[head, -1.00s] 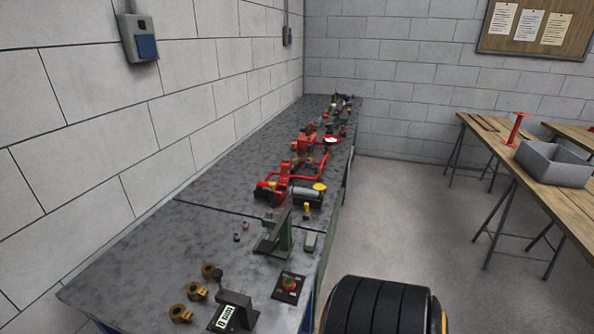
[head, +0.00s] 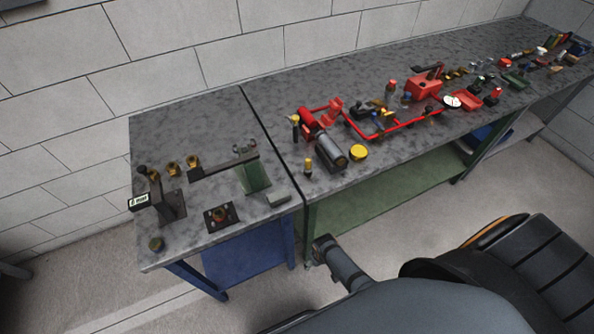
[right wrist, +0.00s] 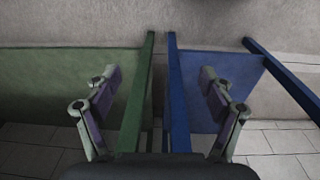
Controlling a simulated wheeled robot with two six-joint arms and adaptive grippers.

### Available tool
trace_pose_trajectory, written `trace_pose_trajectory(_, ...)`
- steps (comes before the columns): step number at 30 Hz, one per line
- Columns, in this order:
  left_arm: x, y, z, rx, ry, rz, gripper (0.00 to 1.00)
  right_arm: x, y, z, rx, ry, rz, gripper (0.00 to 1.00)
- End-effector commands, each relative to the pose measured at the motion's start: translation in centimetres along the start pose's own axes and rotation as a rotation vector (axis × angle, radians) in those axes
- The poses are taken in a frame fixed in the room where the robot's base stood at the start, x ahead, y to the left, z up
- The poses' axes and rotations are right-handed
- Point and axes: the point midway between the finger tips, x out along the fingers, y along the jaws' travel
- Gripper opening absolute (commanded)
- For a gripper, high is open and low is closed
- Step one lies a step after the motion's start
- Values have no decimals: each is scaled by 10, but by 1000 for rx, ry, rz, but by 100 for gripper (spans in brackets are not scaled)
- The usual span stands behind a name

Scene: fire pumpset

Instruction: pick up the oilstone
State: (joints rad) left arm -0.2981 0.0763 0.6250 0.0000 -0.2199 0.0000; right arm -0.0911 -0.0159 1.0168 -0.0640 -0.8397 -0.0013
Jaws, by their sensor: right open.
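A small grey block (head: 278,199) that looks like the oilstone lies flat near the front edge of the nearer bench, beside the green stand (head: 254,176). Nothing touches it. My right gripper (right wrist: 158,85) is open and empty in the right wrist view, with its two fingers wide apart. That view shows bench legs and the floor beyond the fingers, and the block does not show there. My left gripper is in neither view.
The nearer bench (head: 222,122) also holds a black square plate (head: 221,217), brass fittings (head: 173,169) and a dark stand (head: 171,206). The longer bench (head: 290,92) adjoins it on the right, with red pump parts. In the right wrist view, a green leg (right wrist: 138,95) and a blue leg (right wrist: 178,95) stand close together.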

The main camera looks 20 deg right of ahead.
Motion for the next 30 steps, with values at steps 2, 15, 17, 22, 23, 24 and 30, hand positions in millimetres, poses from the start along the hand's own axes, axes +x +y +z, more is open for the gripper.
trace_pose_trajectory(2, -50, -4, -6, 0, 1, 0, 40, -110, -12, -83, 3, 10, -10, 97)
trace_pose_trajectory(15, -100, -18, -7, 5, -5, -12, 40, -349, -49, -213, 6, -82, -36, 97)
trace_pose_trajectory(17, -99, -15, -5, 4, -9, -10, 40, -350, -49, -214, 6, -84, -36, 97)
trace_pose_trajectory(22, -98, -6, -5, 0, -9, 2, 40, -330, -50, -210, 5, -90, -35, 97)
trace_pose_trajectory(23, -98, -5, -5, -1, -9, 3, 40, -324, -50, -210, 5, -89, -35, 97)
trace_pose_trajectory(24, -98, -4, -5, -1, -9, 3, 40, -317, -50, -209, 5, -90, -35, 97)
trace_pose_trajectory(30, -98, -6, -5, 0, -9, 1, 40, -296, -50, -208, 5, -85, -34, 97)
